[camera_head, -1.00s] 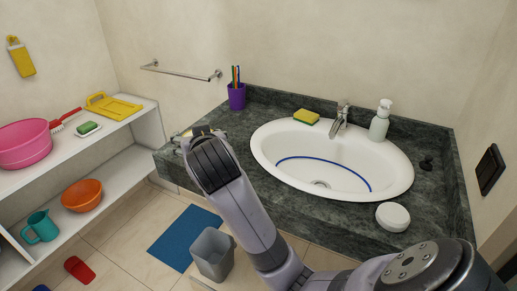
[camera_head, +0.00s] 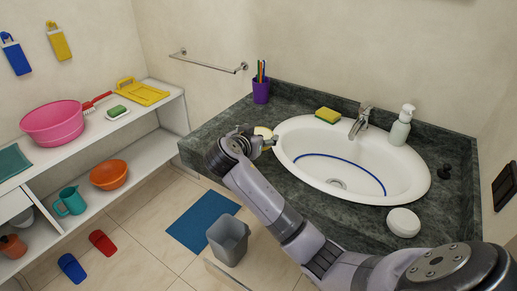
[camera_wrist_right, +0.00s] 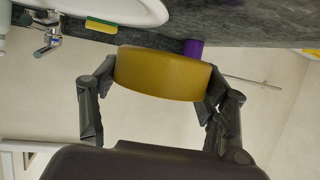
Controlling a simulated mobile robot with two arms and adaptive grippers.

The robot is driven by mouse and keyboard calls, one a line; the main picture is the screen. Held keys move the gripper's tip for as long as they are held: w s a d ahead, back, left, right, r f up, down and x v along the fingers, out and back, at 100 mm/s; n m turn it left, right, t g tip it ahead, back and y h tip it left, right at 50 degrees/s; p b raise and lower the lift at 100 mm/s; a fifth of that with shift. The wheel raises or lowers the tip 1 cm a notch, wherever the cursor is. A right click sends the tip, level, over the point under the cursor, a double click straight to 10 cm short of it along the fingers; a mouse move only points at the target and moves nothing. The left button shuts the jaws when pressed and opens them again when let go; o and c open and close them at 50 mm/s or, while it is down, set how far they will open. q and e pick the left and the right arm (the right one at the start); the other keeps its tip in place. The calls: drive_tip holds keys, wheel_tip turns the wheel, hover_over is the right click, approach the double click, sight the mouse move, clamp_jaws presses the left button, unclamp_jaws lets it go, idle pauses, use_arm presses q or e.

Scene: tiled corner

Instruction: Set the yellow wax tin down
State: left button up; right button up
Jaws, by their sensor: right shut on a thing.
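The yellow wax tin (camera_wrist_right: 160,75) is a round, squat, dull yellow tin. In the right wrist view it sits between the two fingers of my right gripper (camera_wrist_right: 158,82), which is shut on its sides. In the head view the tin (camera_head: 263,132) shows as a small pale yellow patch beyond my right gripper (camera_head: 256,140), over the left part of the dark stone counter (camera_head: 215,128), left of the sink. I cannot tell whether the tin touches the counter. My left gripper is not in view.
The white sink (camera_head: 400,172) is close on the right of the tin. A purple cup with brushes (camera_head: 261,92) stands behind it. A sponge (camera_head: 328,115), tap (camera_head: 360,122), soap dispenser (camera_head: 400,128) and round white container (camera_head: 403,222) are farther right. Bare counter lies to the left.

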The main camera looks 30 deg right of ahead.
sight(258, 163)
wheel_tip(258, 163, down, 6)
drive_tip(key=shift+f+p, duration=0.2)
drive_tip(key=shift+p, duration=0.1)
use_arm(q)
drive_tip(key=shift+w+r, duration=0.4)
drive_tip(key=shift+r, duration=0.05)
use_arm(e)
drive_tip(key=shift+f+b, duration=0.55)
drive_tip(key=shift+f, duration=0.1)
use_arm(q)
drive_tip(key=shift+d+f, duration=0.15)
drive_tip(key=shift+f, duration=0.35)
use_arm(e)
drive_tip(key=o, duration=1.2)
drive_tip(key=shift+r, duration=0.1)
